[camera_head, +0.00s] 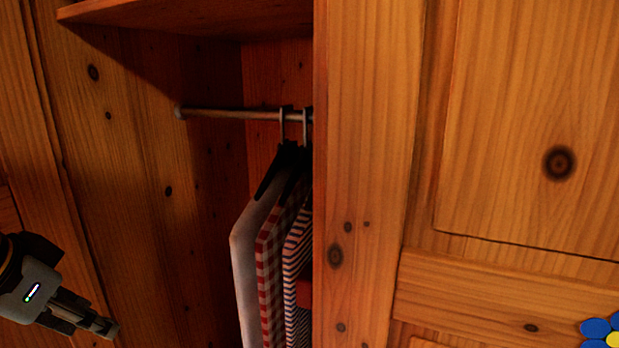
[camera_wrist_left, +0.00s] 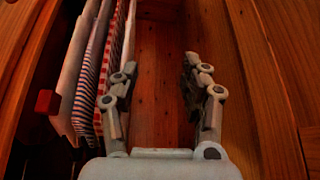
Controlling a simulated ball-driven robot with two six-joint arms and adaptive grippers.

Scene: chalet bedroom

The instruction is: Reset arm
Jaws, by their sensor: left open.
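My left gripper (camera_head: 98,326) is at the lower left of the head view, in front of the open wardrobe. The left wrist view shows its two fingers (camera_wrist_left: 158,85) spread apart with nothing between them. Hanging clothes are to the left of the fingers in that view: a red checked garment (camera_wrist_left: 104,68), a striped garment (camera_wrist_left: 82,110) and a pale one. The nearer finger overlaps the red checked garment in the picture; I cannot tell whether they touch. My right gripper is not in view.
A rod (camera_head: 232,114) with hangers crosses the wardrobe under a shelf (camera_head: 170,14). A closed wooden door (camera_head: 530,130) is at the right, with a blue and yellow flower (camera_head: 597,329) low on it. A red block-like thing (camera_wrist_left: 48,102) is beside the clothes. The wardrobe's left side is empty.

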